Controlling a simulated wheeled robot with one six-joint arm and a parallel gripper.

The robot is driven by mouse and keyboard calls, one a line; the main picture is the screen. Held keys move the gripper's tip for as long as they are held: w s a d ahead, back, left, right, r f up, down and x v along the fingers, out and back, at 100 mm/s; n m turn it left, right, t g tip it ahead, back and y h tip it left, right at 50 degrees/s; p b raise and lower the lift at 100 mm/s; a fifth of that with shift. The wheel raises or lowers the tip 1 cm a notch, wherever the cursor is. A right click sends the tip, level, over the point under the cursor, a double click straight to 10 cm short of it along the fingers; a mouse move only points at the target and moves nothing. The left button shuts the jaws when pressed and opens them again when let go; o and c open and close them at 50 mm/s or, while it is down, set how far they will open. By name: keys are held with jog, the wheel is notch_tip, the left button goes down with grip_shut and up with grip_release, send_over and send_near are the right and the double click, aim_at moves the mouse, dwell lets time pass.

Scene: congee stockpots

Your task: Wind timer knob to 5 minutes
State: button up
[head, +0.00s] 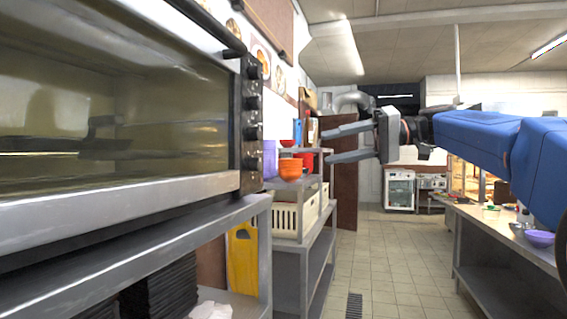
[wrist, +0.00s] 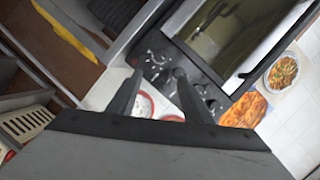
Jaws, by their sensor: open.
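The oven's dark control panel (head: 251,112) runs down the right edge of its front in the head view, with several dark knobs in a column. I cannot tell which knob is the timer, and its markings are too small to read. My gripper (head: 327,145) is open and empty, to the right of the panel and apart from it, with its fingers pointing left. In the wrist view, my gripper (wrist: 158,74) points toward the control panel (wrist: 172,52), with knobs showing between and beyond the fingertips. The fingers hide part of the panel.
The oven door (head: 110,110) has a wide glass and a handle, and the oven stands on a metal stand (head: 150,240). Orange bowls (head: 290,168) sit on a shelf behind. A metal table (head: 490,240) stands at right. The tiled floor (head: 390,260) between is clear.

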aim_at(261, 163)
jog(key=x, duration=1.7)
jog(key=shift+s, duration=0.15)
jog(key=c, duration=1.1)
